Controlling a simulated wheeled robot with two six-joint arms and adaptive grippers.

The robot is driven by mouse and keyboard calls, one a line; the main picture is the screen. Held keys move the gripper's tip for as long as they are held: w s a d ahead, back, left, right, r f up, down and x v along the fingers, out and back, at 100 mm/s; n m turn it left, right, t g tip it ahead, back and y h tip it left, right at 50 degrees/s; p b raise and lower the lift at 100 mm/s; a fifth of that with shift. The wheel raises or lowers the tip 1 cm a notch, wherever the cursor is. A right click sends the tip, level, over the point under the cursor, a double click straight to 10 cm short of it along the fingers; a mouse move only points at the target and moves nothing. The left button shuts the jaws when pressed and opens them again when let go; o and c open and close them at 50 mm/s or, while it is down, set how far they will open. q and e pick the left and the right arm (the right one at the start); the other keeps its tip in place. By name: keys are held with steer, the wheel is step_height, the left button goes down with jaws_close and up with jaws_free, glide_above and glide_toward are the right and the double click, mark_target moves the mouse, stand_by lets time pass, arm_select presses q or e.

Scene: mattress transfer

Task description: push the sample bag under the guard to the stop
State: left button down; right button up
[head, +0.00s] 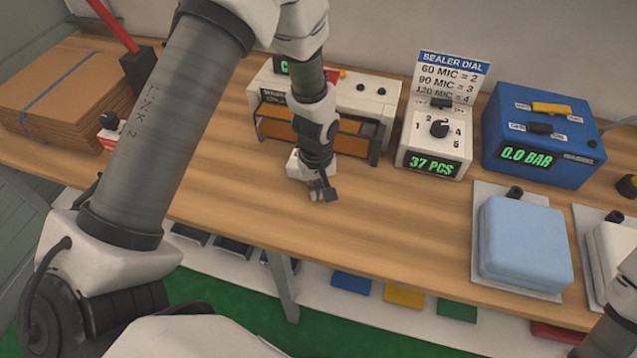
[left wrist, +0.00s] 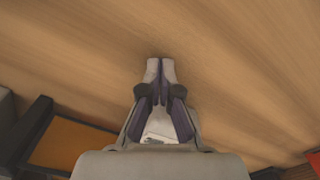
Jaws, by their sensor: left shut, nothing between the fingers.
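A white sealer (head: 378,100) stands at the back of the bench with an orange see-through guard (head: 351,140) in a dark frame along its front. My left gripper (head: 324,196) is shut and empty, low over the wood in front of the guard. In the left wrist view the shut left fingers (left wrist: 161,70) point at bare wood, and part of the orange guard (left wrist: 70,147) shows at the lower left. A small pale patch shows behind the fingers there; I cannot tell what it is. I cannot make out the sample bag or the stop. My right gripper is out of view.
A dial box (head: 437,140) reading 37 PCS and a blue pump box (head: 541,135) reading 0.0 BAR stand right of the sealer. A light-blue cushion (head: 525,243) lies on a pale sheet at the front right. Cardboard (head: 55,100) is stacked at the left. The bench's front middle is clear.

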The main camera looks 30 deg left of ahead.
arm_select(q)
steer(key=shift+w+a+f, duration=0.2)
steer(key=shift+w+a, duration=0.7)
steer(key=shift+a, duration=0.1)
steer(key=shift+d+r, duration=0.1)
steer(key=shift+d, duration=0.05)
steer(key=shift+s, duration=0.1)
